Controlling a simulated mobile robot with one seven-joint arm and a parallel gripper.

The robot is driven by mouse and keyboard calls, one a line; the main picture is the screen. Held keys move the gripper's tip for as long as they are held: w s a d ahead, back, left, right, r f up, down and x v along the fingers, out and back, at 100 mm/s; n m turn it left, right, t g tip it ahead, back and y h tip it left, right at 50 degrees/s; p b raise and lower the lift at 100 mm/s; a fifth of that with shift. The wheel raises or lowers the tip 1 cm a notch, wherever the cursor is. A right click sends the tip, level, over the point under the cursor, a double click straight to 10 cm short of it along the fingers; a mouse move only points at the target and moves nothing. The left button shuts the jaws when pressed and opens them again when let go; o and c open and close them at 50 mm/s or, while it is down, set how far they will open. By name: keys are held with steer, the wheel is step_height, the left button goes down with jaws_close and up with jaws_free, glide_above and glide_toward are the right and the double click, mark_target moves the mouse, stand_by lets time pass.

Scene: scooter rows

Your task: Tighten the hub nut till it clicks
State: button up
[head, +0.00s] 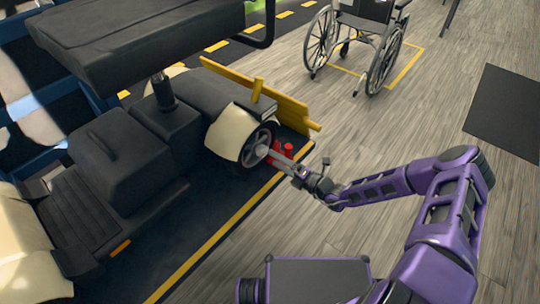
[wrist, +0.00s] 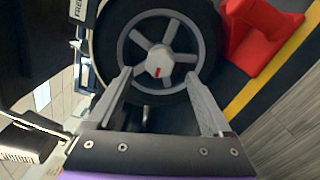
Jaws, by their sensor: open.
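The hub nut (wrist: 157,62) is a pale hexagonal cap with a red mark, at the centre of a spoked grey wheel (wrist: 133,36) with a black tyre. In the head view the scooter's rear wheel (head: 249,146) sits under a cream fender. My gripper (wrist: 159,73) is open, its two grey fingertips on either side of the nut with gaps showing on both sides. I cannot tell how deep the tips reach. In the head view my gripper (head: 273,156) points at the wheel's centre, and its fingers partly hide the hub.
A red object (wrist: 258,38) stands on the floor beside the wheel, near a yellow line; it also shows in the head view (head: 287,148). A wheelchair (head: 362,40) stands at the back.

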steer(key=v, duration=1.3)
steer(key=shift+s+d+p, duration=0.15)
steer(key=shift+p, duration=0.15)
